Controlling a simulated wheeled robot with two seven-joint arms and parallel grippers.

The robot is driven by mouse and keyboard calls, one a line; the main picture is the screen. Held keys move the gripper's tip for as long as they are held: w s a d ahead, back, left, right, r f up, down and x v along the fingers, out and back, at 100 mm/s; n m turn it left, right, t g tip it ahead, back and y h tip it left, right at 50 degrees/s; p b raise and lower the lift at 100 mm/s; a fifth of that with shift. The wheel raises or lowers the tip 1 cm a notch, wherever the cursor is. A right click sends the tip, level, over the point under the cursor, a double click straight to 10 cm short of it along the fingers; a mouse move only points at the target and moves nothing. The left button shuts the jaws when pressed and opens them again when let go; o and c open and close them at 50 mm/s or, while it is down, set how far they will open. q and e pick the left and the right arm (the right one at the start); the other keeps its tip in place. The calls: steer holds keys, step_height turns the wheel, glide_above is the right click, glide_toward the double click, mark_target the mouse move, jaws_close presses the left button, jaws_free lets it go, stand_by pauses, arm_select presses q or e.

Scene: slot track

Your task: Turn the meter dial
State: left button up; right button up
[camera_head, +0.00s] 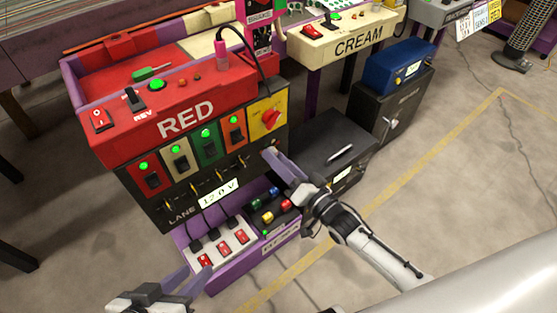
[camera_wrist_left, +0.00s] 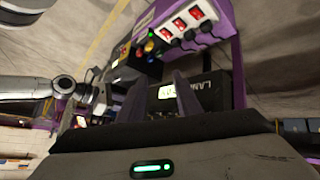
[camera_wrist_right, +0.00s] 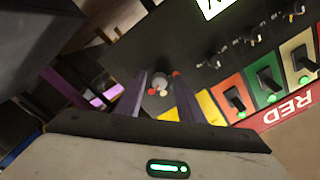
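The red control stand (camera_head: 186,119) has a black front panel with a white meter display (camera_head: 218,192) reading about 12.0 V. A small round dial with red and pale marks (camera_wrist_right: 160,85) shows on the black panel in the right wrist view, between my right gripper's fingertips. My right gripper (camera_head: 274,154) is open at the panel's right side and hides this spot in the head view; contact cannot be told. A red rotary knob (camera_head: 271,119) sits on a yellow plate just above. My left gripper (camera_head: 180,285) is open and empty at the lower left; its wrist view shows the display (camera_wrist_left: 167,92).
A purple shelf with a white strip of red switches (camera_head: 224,248) and coloured buttons (camera_head: 268,217) juts out below the panel. A black case (camera_head: 325,150) and blue box (camera_head: 398,66) stand to the right. Small levers (camera_head: 194,187) line the panel.

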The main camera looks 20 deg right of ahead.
jaws_close()
